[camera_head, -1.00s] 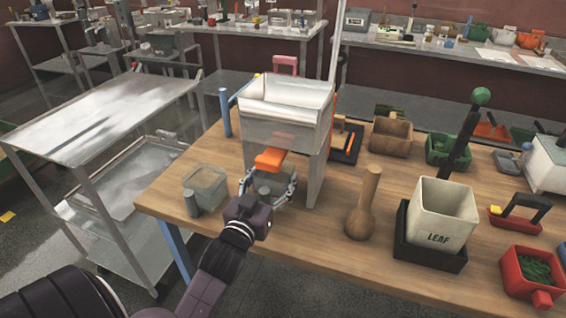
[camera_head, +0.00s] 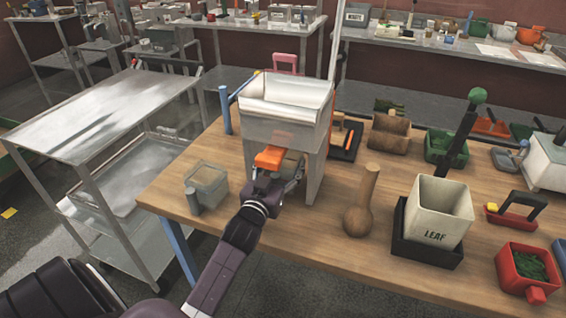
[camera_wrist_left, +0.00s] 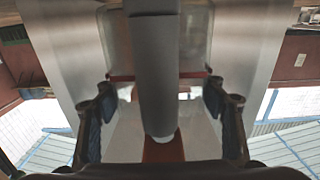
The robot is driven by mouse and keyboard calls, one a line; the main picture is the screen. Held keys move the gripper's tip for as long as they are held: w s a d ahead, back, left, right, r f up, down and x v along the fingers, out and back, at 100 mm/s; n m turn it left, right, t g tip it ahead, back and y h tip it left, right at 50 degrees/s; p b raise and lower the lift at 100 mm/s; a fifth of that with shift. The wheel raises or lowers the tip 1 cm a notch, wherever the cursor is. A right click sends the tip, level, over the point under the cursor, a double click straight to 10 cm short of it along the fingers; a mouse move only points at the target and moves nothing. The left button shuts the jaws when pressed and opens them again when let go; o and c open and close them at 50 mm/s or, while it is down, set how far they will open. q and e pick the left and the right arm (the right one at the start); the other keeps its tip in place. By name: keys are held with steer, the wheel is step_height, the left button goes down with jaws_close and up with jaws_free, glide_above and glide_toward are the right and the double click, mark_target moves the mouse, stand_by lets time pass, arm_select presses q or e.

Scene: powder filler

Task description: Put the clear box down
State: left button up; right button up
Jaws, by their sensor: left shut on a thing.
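My left gripper (camera_head: 277,183) is shut under the metal hopper, close to its orange slide (camera_head: 271,157). In the left wrist view a clear box with a thick grey handle (camera_wrist_left: 155,75) sits between the two fingers. In the head view the held box is mostly hidden by the gripper and the hopper; I cannot tell whether it touches the tabletop. A second clear box (camera_head: 208,184) with a grey handle stands on the table, left of the gripper. My right gripper is not in view.
The metal hopper (camera_head: 285,115) stands over the gripper, its legs close on both sides. A wooden pestle (camera_head: 362,205) and a white LEAF bin (camera_head: 440,212) stand to the right. The wooden table (camera_head: 315,235) is clear along the front edge, left of the pestle.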

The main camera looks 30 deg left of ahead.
mark_target(273, 180)
arm_select(q)
steer(key=shift+f, duration=0.6)
steer(key=o, duration=1.3)
steer(key=shift+r, duration=0.1)
steer(key=shift+r, duration=0.45)
steer(key=b+v, duration=0.1)
steer(key=v, duration=0.9)
steer(key=shift+s+b, duration=0.25)
steer(key=shift+b, duration=0.1)
steer(key=shift+v, duration=0.75)
